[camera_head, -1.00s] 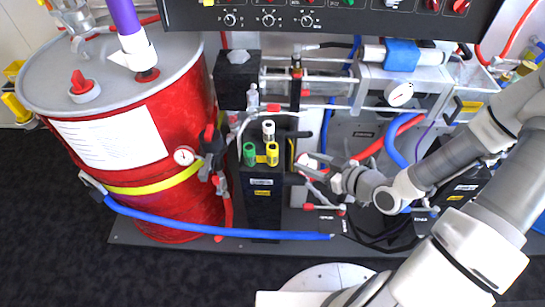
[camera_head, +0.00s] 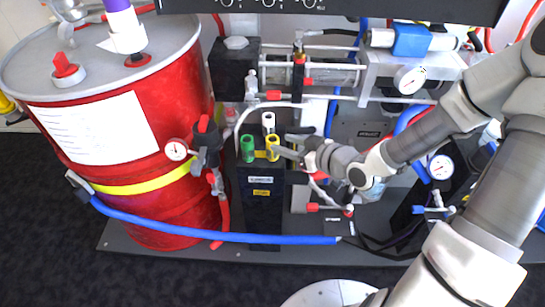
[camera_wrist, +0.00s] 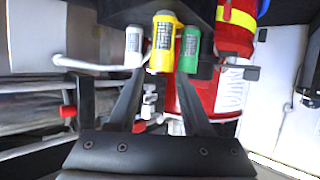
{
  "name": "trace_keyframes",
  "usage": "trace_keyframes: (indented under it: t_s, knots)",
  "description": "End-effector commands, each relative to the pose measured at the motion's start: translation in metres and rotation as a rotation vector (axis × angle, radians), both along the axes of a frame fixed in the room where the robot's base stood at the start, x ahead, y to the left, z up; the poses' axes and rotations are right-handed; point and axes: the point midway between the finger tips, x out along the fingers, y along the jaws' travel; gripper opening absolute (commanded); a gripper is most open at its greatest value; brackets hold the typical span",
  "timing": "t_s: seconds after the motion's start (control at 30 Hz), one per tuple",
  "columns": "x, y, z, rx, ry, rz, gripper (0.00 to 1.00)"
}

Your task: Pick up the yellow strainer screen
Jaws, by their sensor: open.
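In the wrist view, the yellow screen (camera_wrist: 161,45) shows a grey mesh window and lies just beyond the gap between my fingertips. My gripper (camera_head: 287,147) is open, right beside the yellow screen in the head view. In the wrist view, my gripper (camera_wrist: 160,78) has its two fingers spread, one to each side of the screen's line. I cannot tell whether the fingers are around it or short of it.
A green screen (camera_head: 248,149) and a white screen (camera_head: 268,122) stand close to the yellow one. A red drum (camera_head: 120,140) is at left, and a blue hose (camera_head: 215,235) runs in front. Pipes with red-handled valves (camera_head: 299,70) rise behind.

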Motion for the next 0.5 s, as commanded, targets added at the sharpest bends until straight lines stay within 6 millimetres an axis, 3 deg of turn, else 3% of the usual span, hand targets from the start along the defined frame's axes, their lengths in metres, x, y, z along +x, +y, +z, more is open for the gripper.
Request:
trace_keyframes:
  t_s: [0.1,0.5]
  knots:
    - [0.013,0.014,-0.01,0.002,-0.001,0.002,0.5]
    - [0.038,0.041,-0.031,0.001,0.0,0.002,0.5]
